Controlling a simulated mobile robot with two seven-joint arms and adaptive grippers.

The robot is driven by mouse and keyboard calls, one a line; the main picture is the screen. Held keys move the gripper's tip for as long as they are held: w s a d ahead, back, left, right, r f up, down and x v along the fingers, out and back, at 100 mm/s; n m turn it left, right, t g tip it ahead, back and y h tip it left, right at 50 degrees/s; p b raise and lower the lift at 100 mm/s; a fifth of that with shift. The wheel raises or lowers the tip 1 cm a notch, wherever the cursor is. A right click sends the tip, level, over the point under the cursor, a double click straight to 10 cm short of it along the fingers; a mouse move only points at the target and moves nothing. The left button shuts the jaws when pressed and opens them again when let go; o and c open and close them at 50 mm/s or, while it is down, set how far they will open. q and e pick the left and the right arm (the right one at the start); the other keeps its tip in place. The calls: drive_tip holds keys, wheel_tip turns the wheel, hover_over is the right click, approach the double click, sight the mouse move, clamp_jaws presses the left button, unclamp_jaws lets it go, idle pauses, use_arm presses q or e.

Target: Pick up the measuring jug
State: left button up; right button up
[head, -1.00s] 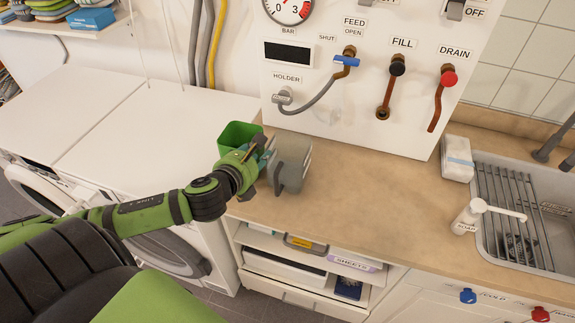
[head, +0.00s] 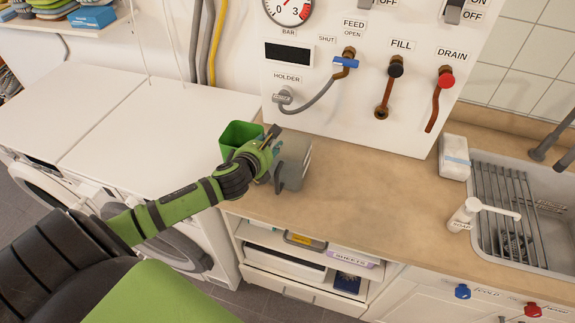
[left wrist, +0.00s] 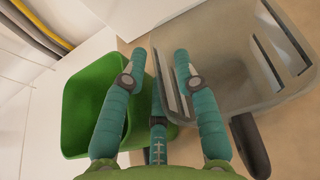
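The measuring jug (head: 295,163) is a grey, see-through vessel on the worktop, partly hidden behind my left gripper in the head view. In the left wrist view the jug (left wrist: 222,58) fills the right side, with its dark handle at the bottom right. My left gripper (left wrist: 153,69) is open above the jug's left edge. Its right finger overlaps the jug and its left finger lies over a green container. The jug's near wall edge shows between the fingers; I cannot tell whether they touch it. My right gripper is not in view.
The green open container (head: 239,134) stands close on the jug's left; it also shows in the left wrist view (left wrist: 84,98). A wall panel with pipes and valves (head: 367,72) stands behind. The worktop (head: 385,197) is clear right of the jug, up to a soap bottle (head: 464,214) and sink.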

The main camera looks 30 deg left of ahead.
use_arm(q)
clamp_jaws()
drive_tip(key=shift+r, duration=0.1)
